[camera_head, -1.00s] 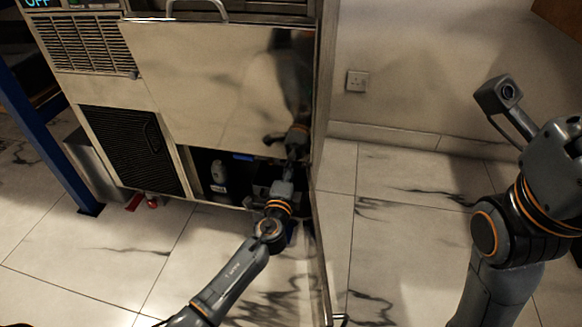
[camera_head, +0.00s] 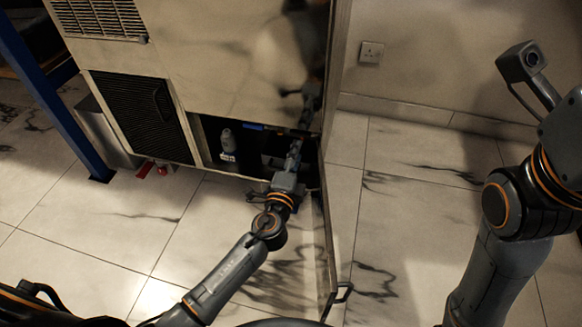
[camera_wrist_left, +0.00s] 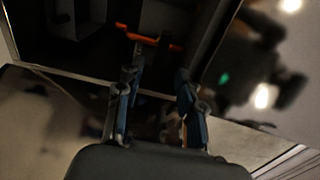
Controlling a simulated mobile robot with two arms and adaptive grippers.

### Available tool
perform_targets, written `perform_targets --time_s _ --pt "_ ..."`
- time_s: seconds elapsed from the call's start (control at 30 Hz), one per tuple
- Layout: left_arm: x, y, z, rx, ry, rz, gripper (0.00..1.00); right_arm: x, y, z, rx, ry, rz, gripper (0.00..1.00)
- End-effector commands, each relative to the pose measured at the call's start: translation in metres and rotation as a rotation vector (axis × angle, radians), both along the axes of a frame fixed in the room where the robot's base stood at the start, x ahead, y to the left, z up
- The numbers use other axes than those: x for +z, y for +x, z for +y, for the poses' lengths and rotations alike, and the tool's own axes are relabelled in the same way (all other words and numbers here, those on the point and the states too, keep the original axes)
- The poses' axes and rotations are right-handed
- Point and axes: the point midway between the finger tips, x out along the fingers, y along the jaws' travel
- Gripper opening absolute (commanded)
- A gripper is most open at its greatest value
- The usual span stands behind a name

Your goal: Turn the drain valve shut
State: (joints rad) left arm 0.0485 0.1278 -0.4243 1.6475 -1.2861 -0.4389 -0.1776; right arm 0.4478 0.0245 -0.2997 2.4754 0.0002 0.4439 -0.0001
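The drain valve's orange-red handle (camera_wrist_left: 152,38) shows in the left wrist view, inside a dark open compartment, as a crossbar on a short stem. My left gripper (camera_wrist_left: 157,80) is open and empty, its two fingers apart, pointing at the compartment just short of the handle. In the head view my left gripper (camera_head: 295,155) is at the compartment opening low on the cabinet, partly in shadow. The handle cannot be made out there. My right arm stands at the right of the head view; its gripper is not in view.
An open door (camera_head: 327,235) stands close to the right of my left arm. A pale bottle (camera_head: 228,143) is inside the compartment, left of the gripper. A blue post (camera_head: 50,95) stands at the left. Tiled floor in front is clear.

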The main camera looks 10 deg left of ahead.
Motion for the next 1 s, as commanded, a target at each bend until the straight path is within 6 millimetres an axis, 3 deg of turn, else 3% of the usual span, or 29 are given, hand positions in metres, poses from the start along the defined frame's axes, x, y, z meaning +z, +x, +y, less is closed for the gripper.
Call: perform_targets --time_s 0.1,0.33,0.9,1.0 --pt "-0.001 -0.025 0.000 -0.001 -0.001 0.003 0.38 0.000 0.000 0.000 0.000 0.000 -0.001 0.40" --pt "0.000 -0.051 -0.001 -0.001 0.000 0.001 0.38 0.000 0.000 0.000 0.000 0.000 -0.001 0.40" --pt "0.000 -0.054 0.000 0.000 0.000 0.000 0.38 0.000 0.000 0.000 0.000 0.000 -0.001 0.40" --pt "0.000 -0.056 0.005 0.018 -0.023 0.009 0.38 -0.002 0.010 0.001 -0.007 -0.007 0.044 0.40"
